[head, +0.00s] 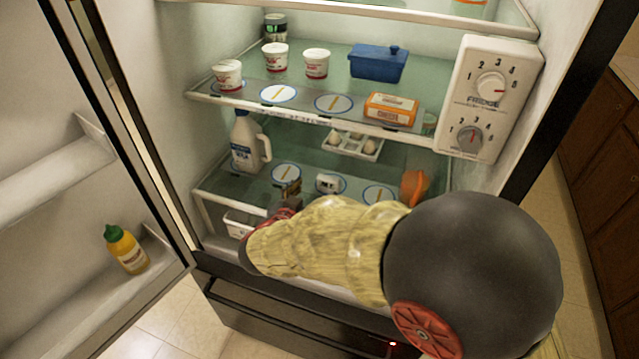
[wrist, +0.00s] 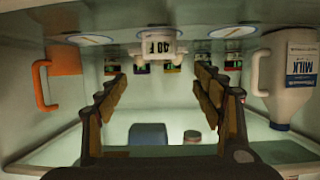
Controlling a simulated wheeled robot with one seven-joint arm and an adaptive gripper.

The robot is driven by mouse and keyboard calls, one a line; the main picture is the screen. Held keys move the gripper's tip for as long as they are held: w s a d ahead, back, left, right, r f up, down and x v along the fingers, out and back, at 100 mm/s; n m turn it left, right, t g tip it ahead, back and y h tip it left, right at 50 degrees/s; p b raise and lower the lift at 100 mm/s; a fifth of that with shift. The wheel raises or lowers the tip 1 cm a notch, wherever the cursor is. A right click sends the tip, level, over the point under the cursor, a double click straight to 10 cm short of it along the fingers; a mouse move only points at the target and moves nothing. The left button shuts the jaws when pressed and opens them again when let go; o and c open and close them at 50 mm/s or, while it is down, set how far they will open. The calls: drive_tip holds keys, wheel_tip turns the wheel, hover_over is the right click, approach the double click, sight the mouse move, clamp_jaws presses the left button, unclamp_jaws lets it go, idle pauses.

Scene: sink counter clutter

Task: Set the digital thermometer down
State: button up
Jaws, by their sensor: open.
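The digital thermometer (head: 329,184) is a small white unit on the lower glass fridge shelf, at the middle one of three blue-ringed round marks. In the wrist view, which looks upside down, the thermometer (wrist: 160,47) shows "40 F" and rests against the shelf surface. My gripper (wrist: 160,78) is open, with its two dark, tan-padded fingers spread wide and nothing between them. The thermometer appears beyond the fingertips, apart from both. In the head view my arm covers the front of the shelf and most of the gripper.
A milk jug (head: 247,142) stands at the shelf's left, and an orange mug (head: 414,186) at its right. An egg tray (head: 352,145) is behind. The upper shelf (head: 300,95) holds tubs, a blue box and an orange carton. The open door (head: 90,220) is at left.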

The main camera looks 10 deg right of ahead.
drive_tip(key=shift+s+a+r, duration=0.1)
drive_tip(key=shift+a+r, duration=0.1)
drive_tip(key=shift+r, duration=0.05)
drive_tip(key=s+a+r+n+t+y, duration=0.1)
drive_tip(key=a+r+n+y, duration=0.15)
drive_tip(key=r+y, duration=0.3)
drive_tip(key=s+a+r+n+y, duration=0.1)
drive_tip(key=a+r+n+y, duration=0.1)
drive_tip(key=a+r+y, duration=0.4)
drive_tip(key=s+d+f+g+h, duration=0.1)
drive_tip(key=s+d+g, duration=0.1)
drive_tip(key=s+d, duration=0.3)
drive_tip(key=s+d+f+n+g+h, duration=0.1)
drive_tip(key=s+d, duration=0.4)
drive_tip(key=s, duration=0.7)
drive_tip(key=s+d+n+g+h, duration=0.1)
drive_tip(key=s+d+g, duration=0.2)
drive_tip(key=s, duration=0.5)
drive_tip(key=shift+s+d+f+g, duration=0.25)
drive_tip(key=shift+d+f+g, duration=0.15)
drive_tip(key=shift+d, duration=0.5)
drive_tip(key=shift+n+h, duration=0.25)
drive_tip(key=shift+c, duration=0.6)
